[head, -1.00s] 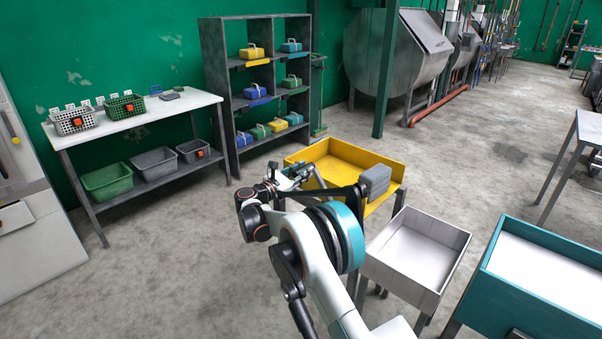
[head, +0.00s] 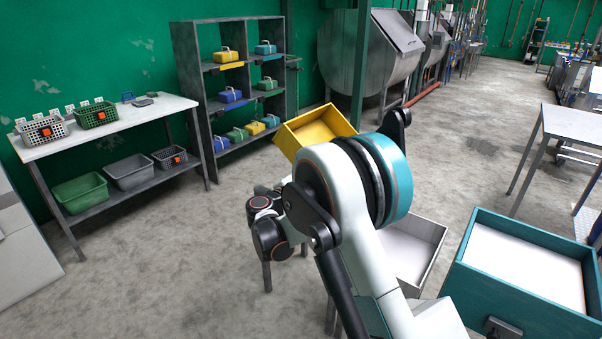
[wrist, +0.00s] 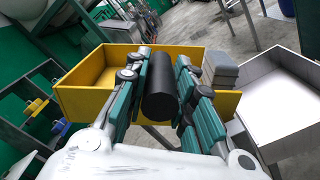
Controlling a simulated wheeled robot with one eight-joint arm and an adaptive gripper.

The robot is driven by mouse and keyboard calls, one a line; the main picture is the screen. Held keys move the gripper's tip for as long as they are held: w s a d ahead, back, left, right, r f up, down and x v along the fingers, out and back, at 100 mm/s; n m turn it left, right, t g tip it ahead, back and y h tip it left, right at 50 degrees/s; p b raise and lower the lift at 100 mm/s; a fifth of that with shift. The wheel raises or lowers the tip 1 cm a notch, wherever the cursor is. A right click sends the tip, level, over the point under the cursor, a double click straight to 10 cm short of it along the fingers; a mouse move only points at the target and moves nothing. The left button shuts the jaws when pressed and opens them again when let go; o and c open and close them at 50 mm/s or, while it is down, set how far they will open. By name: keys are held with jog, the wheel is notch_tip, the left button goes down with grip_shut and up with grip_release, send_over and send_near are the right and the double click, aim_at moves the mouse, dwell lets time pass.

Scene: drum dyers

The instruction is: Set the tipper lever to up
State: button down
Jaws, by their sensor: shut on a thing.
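In the wrist view my gripper (wrist: 161,62) is shut on a thick black cylinder, which looks like the grip of the tipper lever (wrist: 160,92). The fingers lie on either side of it. The rest of the lever is hidden, so its angle cannot be told. Behind it is the yellow tray (wrist: 78,102), which also shows in the head view (head: 290,146), partly behind my arm and looking tilted. A grey block (wrist: 220,70) sits at the tray's right side in the wrist view. In the head view my arm hides the gripper and lever.
A white tray (head: 437,233) and a teal tray (head: 520,300) stand to the right. A bench with baskets (head: 165,108) and a shelf with coloured boxes (head: 184,60) stand at the left. The floor between is clear.

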jog(key=s+d, duration=0.2)
jog(key=d, duration=0.1)
jog(key=shift+s+d+f, duration=0.15)
jog(key=shift+s+f, duration=0.05)
jog(key=shift+s, duration=0.05)
jog(key=c, duration=1.3)
grip_release()
jog(key=shift+r, duration=0.15)
